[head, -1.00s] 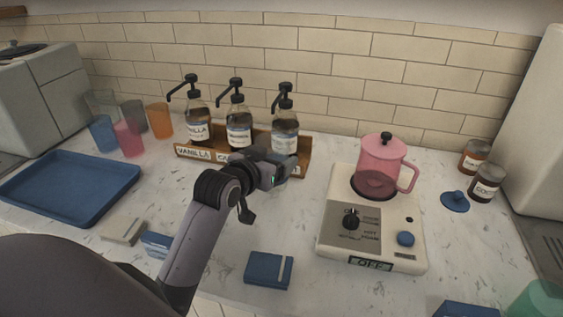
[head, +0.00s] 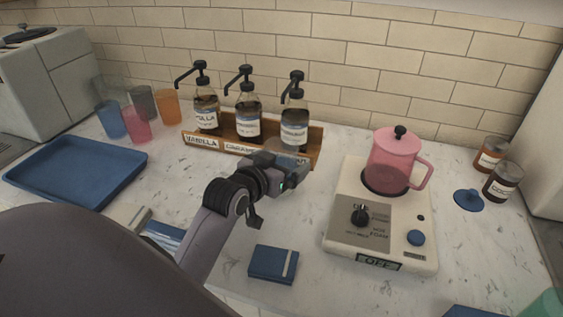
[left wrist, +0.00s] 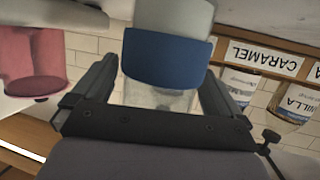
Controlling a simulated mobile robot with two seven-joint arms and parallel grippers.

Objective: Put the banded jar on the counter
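The banded jar (left wrist: 165,58) shows in the left wrist view, which is upside down. It has a wide blue band, a pale grey part and a clear part. My left gripper (left wrist: 158,85) has a finger on each side of the jar and appears shut on it. In the head view my left gripper (head: 283,165) is just in front of the right end of the syrup rack (head: 318,148) and hides most of the jar. Whether the jar touches the counter (head: 310,210) cannot be told. My right gripper is not in view.
Three pump bottles (head: 248,124) stand in the rack. A pink kettle (head: 393,163) stands on a hot plate (head: 345,245) at right. A blue box (head: 270,264) lies in front. A blue tray (head: 75,172) and several cups (head: 136,126) are at left. Bare counter lies between rack and hot plate.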

